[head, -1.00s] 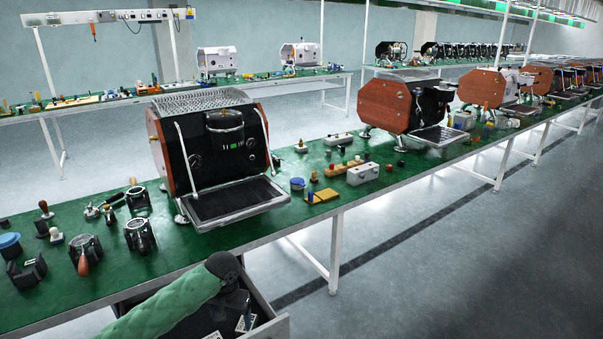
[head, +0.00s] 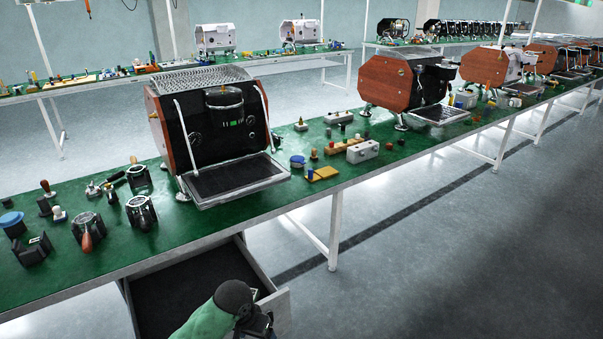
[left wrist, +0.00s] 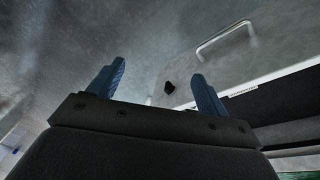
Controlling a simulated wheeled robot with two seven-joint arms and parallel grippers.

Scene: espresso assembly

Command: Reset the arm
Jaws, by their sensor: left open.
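My left gripper (left wrist: 158,85) shows in the left wrist view with its two blue fingers spread apart and nothing between them. In the head view my green-sleeved left arm reaches in at the bottom, and its gripper is mostly cut off by the lower edge. It is beside the open drawer (head: 190,273) under the green workbench (head: 325,210). In the left wrist view the drawer front with its pale handle (left wrist: 222,38) lies beyond the fingers. My right gripper is not in view.
An espresso machine (head: 225,135) with wooden side panels stands on the bench. Portafilters and tampers stand left of it; a yellow block (head: 322,174) and a white box (head: 362,152) stand right. The floor (head: 430,260) right of the drawer is clear.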

